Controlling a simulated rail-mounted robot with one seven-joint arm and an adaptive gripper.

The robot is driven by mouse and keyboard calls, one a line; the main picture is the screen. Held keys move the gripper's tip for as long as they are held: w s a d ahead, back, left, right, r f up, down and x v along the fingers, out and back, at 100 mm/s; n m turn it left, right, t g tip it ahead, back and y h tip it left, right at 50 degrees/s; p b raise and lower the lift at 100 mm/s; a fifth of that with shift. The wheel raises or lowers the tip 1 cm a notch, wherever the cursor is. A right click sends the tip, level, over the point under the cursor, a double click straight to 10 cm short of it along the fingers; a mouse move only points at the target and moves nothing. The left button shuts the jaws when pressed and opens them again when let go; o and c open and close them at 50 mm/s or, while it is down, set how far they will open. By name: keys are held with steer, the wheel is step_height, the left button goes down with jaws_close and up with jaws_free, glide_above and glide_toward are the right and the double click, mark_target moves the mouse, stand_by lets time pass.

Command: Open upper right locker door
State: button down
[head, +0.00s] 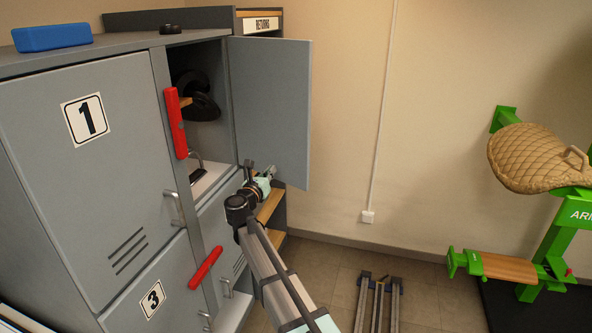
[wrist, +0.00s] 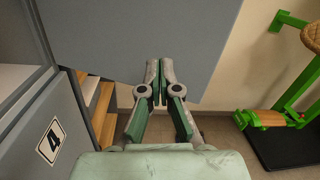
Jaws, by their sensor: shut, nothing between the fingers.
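The upper right locker door (head: 272,105) stands swung wide open, out to the right of its compartment. The open compartment (head: 205,130) shows dark items inside, one of them like a hat. In the wrist view the door's grey panel (wrist: 120,40) fills the top middle. My gripper (head: 266,174) is at the lower part of the open door, with its fingers together and empty. In the wrist view the fingertips (wrist: 159,64) lie over the door's lower part; I cannot tell whether they touch it.
Locker door 1 (head: 90,180) and door 3 (head: 155,290) are closed on the left. Door 4 (wrist: 60,135) is below the open compartment. A shelf unit (head: 270,205) stands behind the door. A green stand with a saddle (head: 540,160) is at the right. Floor between is mostly clear.

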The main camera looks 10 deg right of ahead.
steer(key=s+r+m+g+h, duration=0.1)
steer(key=s+m+g+h, duration=0.2)
steer(key=s+m, duration=0.3)
steer(key=n+p, duration=0.1)
steer(key=p, duration=0.4)
glide_toward(303, 160)
steer(key=shift+h, duration=0.3)
steer(key=x, duration=0.7)
steer(key=shift+w, duration=0.1)
steer(key=shift+f, duration=0.1)
